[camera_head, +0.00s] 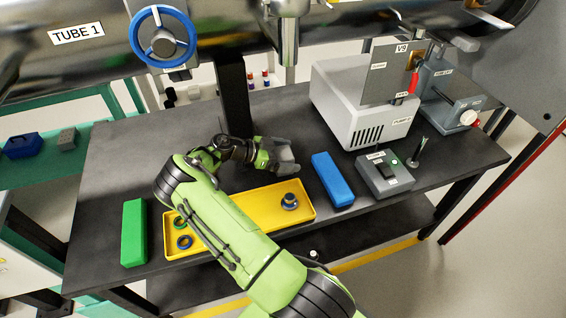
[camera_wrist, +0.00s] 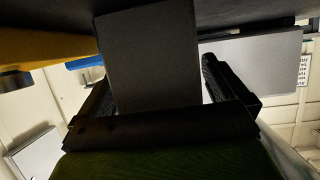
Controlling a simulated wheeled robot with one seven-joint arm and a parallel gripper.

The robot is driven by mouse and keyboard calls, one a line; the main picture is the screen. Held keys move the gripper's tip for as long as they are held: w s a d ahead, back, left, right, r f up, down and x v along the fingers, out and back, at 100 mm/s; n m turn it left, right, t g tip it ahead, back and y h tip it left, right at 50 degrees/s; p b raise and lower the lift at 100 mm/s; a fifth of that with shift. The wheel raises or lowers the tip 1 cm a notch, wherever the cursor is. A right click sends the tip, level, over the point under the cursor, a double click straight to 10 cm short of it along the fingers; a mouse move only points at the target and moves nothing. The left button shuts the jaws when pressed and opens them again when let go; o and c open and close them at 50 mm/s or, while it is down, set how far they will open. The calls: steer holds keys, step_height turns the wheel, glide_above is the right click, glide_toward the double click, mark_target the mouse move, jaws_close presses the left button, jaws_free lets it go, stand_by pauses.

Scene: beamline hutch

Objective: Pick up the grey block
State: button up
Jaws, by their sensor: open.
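The grey block (camera_wrist: 152,58) is a plain, flat-sided block that fills the middle of the wrist view, between the two dark fingers of my gripper (camera_wrist: 160,80). The fingers stand apart on either side of it, and I see a light gap at the right finger. In the head view, the grey block (camera_head: 285,153) is partly hidden by my gripper (camera_head: 281,162), low over the dark table behind the yellow tray. My gripper is open. Whether the left finger touches the block I cannot tell.
The yellow tray (camera_head: 255,205) holds several rings. A blue block (camera_head: 332,179) lies to its right and a green block (camera_head: 134,232) to its left. A grey control box (camera_head: 385,180) and a large pump housing (camera_head: 340,105) stand right. A dark post (camera_head: 234,95) rises behind my gripper.

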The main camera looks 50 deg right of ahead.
steer(key=shift+s+d+f, duration=0.15)
steer(key=shift+s+d, duration=0.05)
steer(key=shift+d, duration=0.1)
steer(key=c, duration=1.1)
steer(key=shift+c, duration=0.6)
